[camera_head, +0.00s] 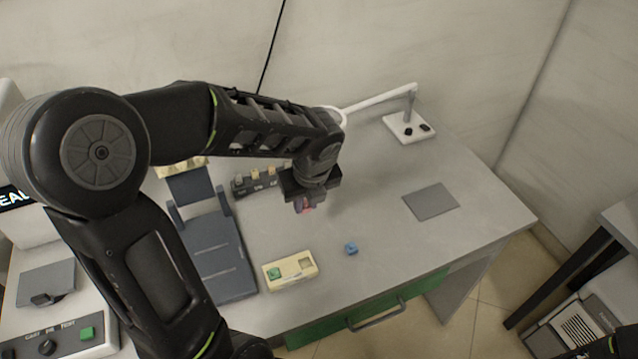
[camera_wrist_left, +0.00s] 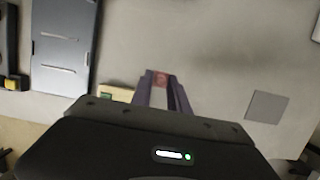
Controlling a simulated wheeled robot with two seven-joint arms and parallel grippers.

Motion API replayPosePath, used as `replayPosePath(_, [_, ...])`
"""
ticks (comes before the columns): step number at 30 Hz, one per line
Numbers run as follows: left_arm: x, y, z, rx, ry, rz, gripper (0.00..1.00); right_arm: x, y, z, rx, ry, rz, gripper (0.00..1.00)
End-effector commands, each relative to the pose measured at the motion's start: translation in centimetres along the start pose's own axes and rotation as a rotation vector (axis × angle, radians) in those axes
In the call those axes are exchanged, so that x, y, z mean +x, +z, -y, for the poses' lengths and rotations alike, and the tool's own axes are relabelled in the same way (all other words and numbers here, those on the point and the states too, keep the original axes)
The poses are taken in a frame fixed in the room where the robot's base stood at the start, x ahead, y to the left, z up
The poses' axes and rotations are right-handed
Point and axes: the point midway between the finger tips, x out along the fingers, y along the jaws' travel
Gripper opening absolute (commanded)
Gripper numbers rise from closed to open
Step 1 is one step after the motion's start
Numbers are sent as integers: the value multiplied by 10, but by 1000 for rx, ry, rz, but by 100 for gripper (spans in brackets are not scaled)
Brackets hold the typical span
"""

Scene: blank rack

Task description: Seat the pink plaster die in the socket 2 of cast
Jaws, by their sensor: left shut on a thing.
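My left gripper (camera_head: 306,204) is shut on the pink die (camera_head: 308,208) and holds it above the desk, behind the cast. The die also shows between the fingertips in the left wrist view (camera_wrist_left: 160,79). The cast (camera_head: 292,281) is a cream block at the front of the desk. A green die (camera_head: 274,272) sits in its left socket; the right socket (camera_head: 305,263) looks empty. In the left wrist view, part of the cast (camera_wrist_left: 112,92) shows behind the gripper body, which hides the rest.
A blue die (camera_head: 351,249) lies on the desk right of the cast. A dark blue-grey stand (camera_head: 222,256) is left of it. A rack with several pale pieces (camera_head: 258,184) is behind. A grey mat (camera_head: 431,202) and a white lamp base (camera_head: 408,128) are at right.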

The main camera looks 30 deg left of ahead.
Motion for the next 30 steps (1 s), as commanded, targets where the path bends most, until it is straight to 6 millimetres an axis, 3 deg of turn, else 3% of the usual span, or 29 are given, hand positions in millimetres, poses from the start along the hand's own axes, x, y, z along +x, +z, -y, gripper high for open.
replayPosePath(11, [0, 1, 3, -38, 11, 0, 0, 0, 0, 0, 0, 0, 0, 36])
replayPosePath(17, [1, 3, 17, -239, 66, 0, 0, 0, 0, 0, 0, 0, 0, 36])
replayPosePath(23, [4, 3, 48, -690, 194, 0, 0, 0, 0, 0, 0, 0, 0, 36])
replayPosePath(30, [4, -10, 102, -1436, 403, 2, 0, 0, 0, 0, 0, 0, 0, 36])
